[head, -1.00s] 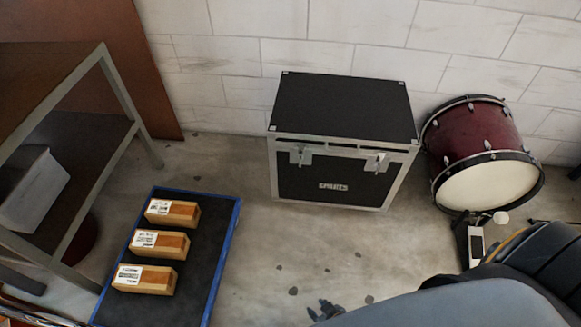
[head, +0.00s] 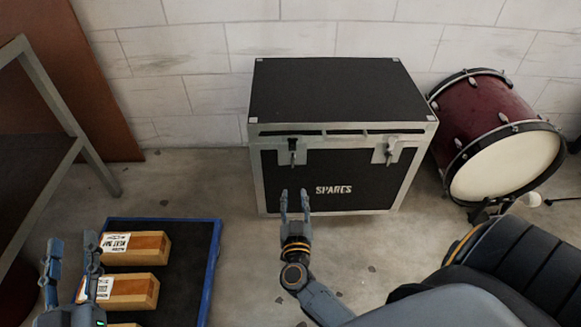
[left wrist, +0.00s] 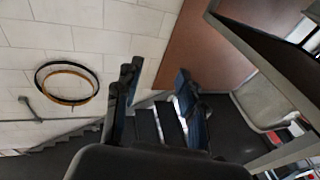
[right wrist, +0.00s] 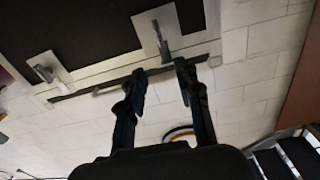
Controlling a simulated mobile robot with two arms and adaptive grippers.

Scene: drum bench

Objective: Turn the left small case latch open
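The black case (head: 340,185) with silver edges stands against the wall, lid closed. Its left small latch (head: 292,150) is a silver plate with a dark handle that points roughly down. The right latch (head: 389,152) sits on the same front face. My right gripper (head: 295,200) is open and empty in front of the case, below the left latch in the picture. In the right wrist view, the left latch (right wrist: 160,42) lies just beyond the open fingertips (right wrist: 160,77), apart from them. My left gripper (head: 70,262) is open and empty over the tray's left side.
A blue-rimmed tray (head: 212,262) with wooden blocks (head: 135,248) lies at lower left. A red bass drum (head: 495,140) stands right of the case. A shelf frame (head: 50,110) is at left. The floor in front of the case is clear.

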